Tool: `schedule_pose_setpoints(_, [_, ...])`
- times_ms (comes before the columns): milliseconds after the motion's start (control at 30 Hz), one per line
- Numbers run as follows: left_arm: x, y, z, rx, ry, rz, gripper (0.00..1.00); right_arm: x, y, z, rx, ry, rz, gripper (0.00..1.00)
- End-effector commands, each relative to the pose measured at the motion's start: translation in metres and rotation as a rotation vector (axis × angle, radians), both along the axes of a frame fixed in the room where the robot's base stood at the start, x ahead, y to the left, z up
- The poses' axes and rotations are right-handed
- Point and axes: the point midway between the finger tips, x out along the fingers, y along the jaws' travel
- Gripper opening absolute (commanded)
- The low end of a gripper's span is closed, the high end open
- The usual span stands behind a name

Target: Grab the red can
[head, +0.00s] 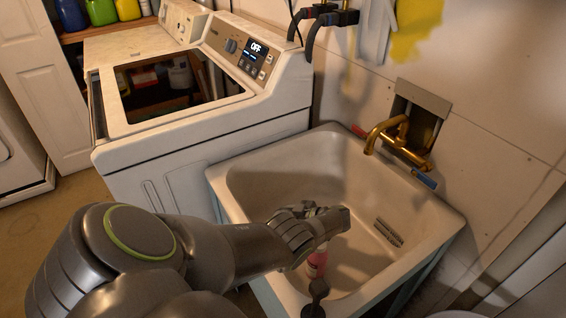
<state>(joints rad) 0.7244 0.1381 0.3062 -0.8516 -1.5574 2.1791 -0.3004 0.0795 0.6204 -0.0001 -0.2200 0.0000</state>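A small red can (317,262) stands in the utility sink (255,170), partly hidden by my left gripper. Its upper part is behind the gripper and a dark object (315,288) covers its lower end. I cannot tell what the dark object is. My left gripper (335,222) reaches over the sink basin from the left, just above the can. Its fingers are seen from the side, so their opening and any contact with the can are unclear. My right gripper is not in view.
A brass faucet (385,135) is on the wall behind the sink. A white washer (190,140) with an open lid area stands left of the sink. Dark hoses (318,20) hang above. The sink's back and right basin areas are clear.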

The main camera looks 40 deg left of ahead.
Motion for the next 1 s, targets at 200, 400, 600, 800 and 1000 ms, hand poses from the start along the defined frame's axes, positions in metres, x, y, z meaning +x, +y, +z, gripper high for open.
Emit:
schedule_pose_setpoints(200, [0.0,0.0,0.0,0.0,0.0,0.0,0.38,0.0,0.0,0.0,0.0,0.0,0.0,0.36])
schedule_pose_setpoints(400, [0.0,0.0,0.002,0.0,0.0,0.0,0.38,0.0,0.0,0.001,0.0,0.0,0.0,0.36])
schedule_pose_setpoints(600, [0.0,0.0,0.015,0.0,0.0,0.0,0.38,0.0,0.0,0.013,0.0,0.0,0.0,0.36])
schedule_pose_setpoints(800, [0.0,0.0,0.044,0.0,-0.003,0.0,0.38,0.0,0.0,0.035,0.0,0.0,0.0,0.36])
schedule_pose_setpoints(1000, [0.0,0.0,0.075,0.001,-0.002,0.0,0.38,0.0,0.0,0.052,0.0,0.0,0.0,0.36])
